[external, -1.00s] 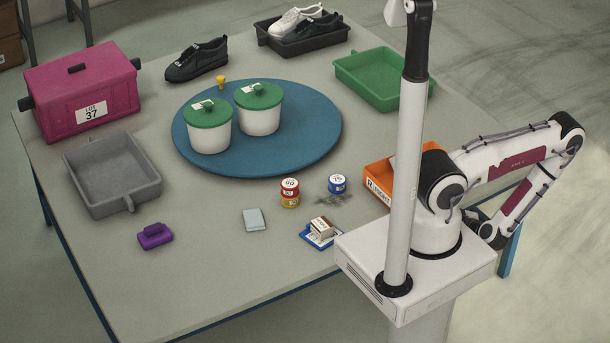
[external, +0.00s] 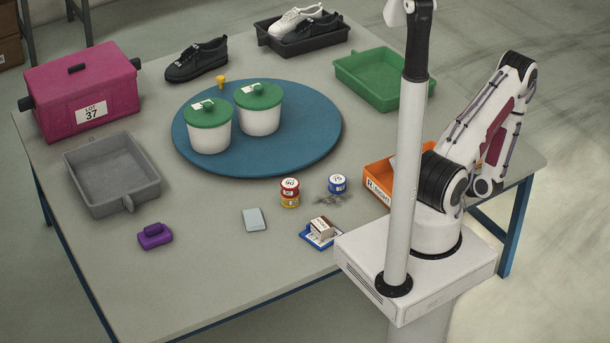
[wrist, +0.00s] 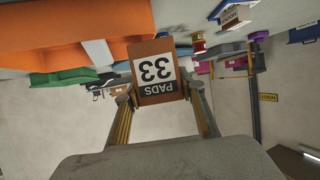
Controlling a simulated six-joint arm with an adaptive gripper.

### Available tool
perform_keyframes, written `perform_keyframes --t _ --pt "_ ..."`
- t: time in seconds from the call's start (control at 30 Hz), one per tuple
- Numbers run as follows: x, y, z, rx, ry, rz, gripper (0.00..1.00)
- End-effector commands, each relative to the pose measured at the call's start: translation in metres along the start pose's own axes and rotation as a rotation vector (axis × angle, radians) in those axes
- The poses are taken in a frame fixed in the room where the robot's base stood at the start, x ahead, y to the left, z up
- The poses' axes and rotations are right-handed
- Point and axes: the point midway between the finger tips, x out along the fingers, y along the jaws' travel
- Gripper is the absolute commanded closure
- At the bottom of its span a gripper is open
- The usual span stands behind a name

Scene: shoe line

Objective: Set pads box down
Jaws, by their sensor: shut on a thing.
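The pads box (wrist: 152,52), brown with a black and white label reading PADS 33, shows upside down in the wrist view. My gripper (wrist: 159,90) is shut on it, one finger on each side. In the external view my folded arm (external: 490,125) stands over the right side of the table; the gripper and the pads box are hidden behind it there.
An orange bin (external: 379,178) stands beside my base, partly hidden; it also shows in the wrist view (wrist: 50,38). Tins (external: 290,192), a small box on a blue-and-white item (external: 321,230) and a grey pad (external: 254,219) lie nearby. A green tray (external: 372,78) stands behind.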

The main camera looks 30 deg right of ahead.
Motion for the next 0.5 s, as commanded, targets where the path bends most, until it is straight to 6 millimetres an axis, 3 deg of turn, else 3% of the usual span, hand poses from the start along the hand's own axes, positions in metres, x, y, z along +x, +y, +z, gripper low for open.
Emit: perform_keyframes --t 0.5 --pt "0.054 -0.012 -0.070 -0.075 0.014 -0.162 0.87"
